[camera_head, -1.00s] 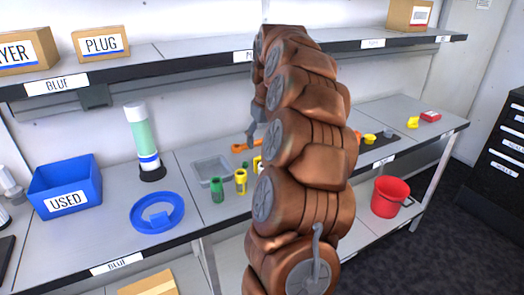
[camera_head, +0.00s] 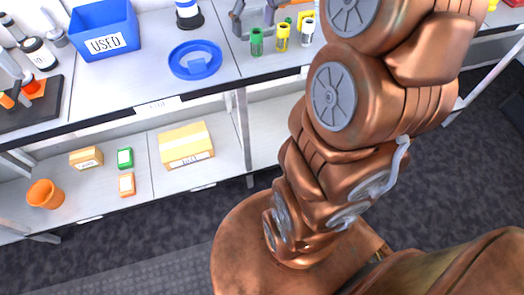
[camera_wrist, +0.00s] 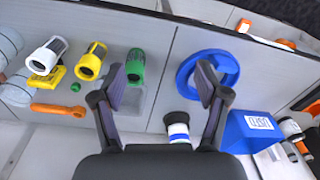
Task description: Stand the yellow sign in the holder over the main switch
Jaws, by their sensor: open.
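A small yellow piece with dark marks, which looks like the yellow sign (camera_wrist: 47,79), lies on the bench at the left of the wrist view, partly under a white-rimmed cylinder. My gripper (camera_wrist: 160,82) is open and empty above the bench, with the sign well to the left of its fingers. In the head view, grey gripper parts show at the top edge near the cylinders, and my arm covers much of the right. I cannot make out the holder or the main switch in either view.
Green (camera_head: 256,42), yellow (camera_head: 282,37) and white (camera_head: 307,32) cylinders stand in a row. A blue round dish (camera_head: 195,60), a blue USED bin (camera_head: 105,38) and an orange wrench (camera_wrist: 60,109) are nearby. The bench front between the dish and cylinders is clear.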

